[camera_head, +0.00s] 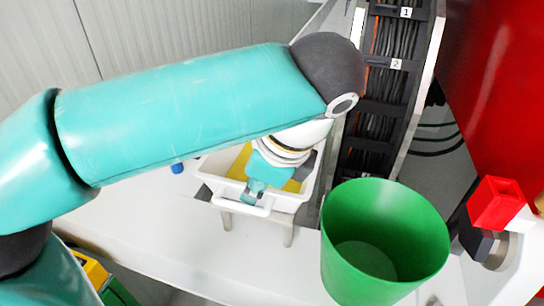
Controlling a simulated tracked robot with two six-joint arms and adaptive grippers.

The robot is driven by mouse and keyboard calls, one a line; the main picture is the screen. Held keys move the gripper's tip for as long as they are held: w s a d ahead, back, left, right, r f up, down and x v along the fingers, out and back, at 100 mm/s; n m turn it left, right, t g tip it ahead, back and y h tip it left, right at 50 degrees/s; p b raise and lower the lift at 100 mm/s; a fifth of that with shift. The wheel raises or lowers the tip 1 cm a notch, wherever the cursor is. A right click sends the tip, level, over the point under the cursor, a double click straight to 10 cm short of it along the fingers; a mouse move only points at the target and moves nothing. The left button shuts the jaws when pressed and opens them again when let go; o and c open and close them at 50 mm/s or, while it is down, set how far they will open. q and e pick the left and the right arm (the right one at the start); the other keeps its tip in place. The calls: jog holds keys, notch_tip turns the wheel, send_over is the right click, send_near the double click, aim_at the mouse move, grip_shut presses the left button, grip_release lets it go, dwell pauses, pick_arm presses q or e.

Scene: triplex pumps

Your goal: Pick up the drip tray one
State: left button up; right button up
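The drip tray (212,168) is a white, open-topped tray with a yellow inside, near the middle of the head view. It sits on a light support with legs at its front. My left arm reaches over it from the left and hides much of its back and middle. My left gripper (255,192) points down at the tray's near side, right by the white handle bar on the front rim. The fingers are small and partly hidden, so I cannot tell whether they close on the handle. My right gripper is not in view.
A green bucket (385,240) stands close to the right of the tray. A black cable channel (375,110) runs up behind it. A red block (495,203) and a large red surface (510,90) are at the right. A grey ribbed wall (140,35) is behind the arm.

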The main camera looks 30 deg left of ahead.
pick_arm(q)
jog(key=shift+x, duration=1.6)
jog(key=shift+c, duration=0.3)
grip_shut()
